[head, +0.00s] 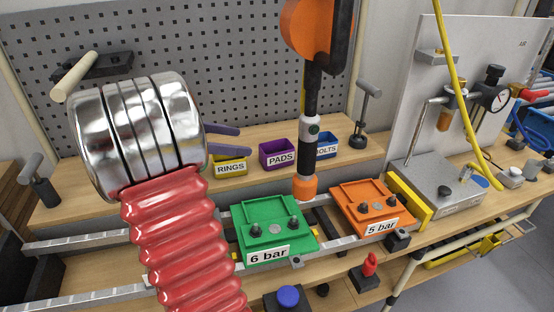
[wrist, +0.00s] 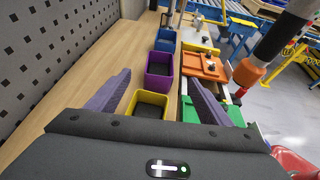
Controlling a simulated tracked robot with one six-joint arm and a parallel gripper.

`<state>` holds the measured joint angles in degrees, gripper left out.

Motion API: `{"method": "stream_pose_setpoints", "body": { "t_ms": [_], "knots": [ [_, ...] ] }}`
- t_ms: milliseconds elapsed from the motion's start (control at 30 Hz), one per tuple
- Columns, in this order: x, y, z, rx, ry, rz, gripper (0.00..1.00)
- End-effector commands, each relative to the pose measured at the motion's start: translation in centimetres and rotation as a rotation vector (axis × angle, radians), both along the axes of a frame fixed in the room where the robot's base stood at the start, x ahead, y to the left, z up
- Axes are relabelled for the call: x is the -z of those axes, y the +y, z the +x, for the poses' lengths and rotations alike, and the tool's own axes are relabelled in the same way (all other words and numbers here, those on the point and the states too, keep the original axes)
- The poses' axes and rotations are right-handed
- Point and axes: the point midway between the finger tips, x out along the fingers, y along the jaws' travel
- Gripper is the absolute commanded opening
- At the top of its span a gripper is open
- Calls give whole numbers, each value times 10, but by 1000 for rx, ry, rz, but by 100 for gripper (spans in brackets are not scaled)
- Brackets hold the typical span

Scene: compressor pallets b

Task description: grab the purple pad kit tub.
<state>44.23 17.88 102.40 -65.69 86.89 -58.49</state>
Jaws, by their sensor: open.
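The purple tub (head: 279,154) is labelled PADS and stands on the wooden shelf between the yellow RINGS tub (head: 230,166) and the blue BOLTS tub (head: 325,147). In the wrist view the purple tub (wrist: 159,70) is open-topped with a dark inside and lies beyond the yellow tub (wrist: 149,104). My gripper (wrist: 160,90) is open, its two purple fingers spread either side of the yellow tub as seen from the wrist. Its fingers also show in the head view (head: 222,137), left of the purple tub and above the yellow tub. Nothing is between the fingertips that I can see as held.
A green 6 bar pallet (head: 270,214) and an orange 5 bar pallet (head: 367,203) sit on the rail in front of the shelf. An upright black and orange tool (head: 308,150) hangs in front, near the blue tub. A grey pegboard (head: 240,60) stands behind the shelf.

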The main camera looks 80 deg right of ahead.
Motion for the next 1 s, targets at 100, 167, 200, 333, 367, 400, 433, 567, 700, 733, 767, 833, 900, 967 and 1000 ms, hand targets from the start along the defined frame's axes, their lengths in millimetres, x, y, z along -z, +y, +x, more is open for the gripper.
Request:
{"method": "stream_pose_setpoints", "body": {
  "t_ms": [100, 167, 200, 333, 367, 400, 433, 567, 700, 733, 767, 833, 900, 967, 1000],
  "knots": [
    [7, -10, -15, 3, 1, 0, 73],
    [11, -15, -22, 2, 0, 1, 73],
    [14, -18, -27, 3, 0, 0, 73],
    [19, -28, -39, 2, 0, -2, 73],
    [20, -29, -41, 2, 0, -2, 73],
    [21, -30, -42, 1, -1, -1, 73],
    [22, -31, -43, 1, -1, -1, 73],
    [23, -32, -44, -1, -2, 0, 73],
    [23, -32, -44, -1, -2, 0, 73],
    [23, -32, -44, -1, -1, -1, 73],
    [23, -32, -44, -1, -1, -1, 73],
    [24, -33, -46, 0, -1, 0, 73],
    [26, -35, -51, 2, 0, 0, 73],
    [30, -38, -56, 3, 0, 0, 73],
    [32, -41, -59, 2, 0, 1, 73]
  ]
}}
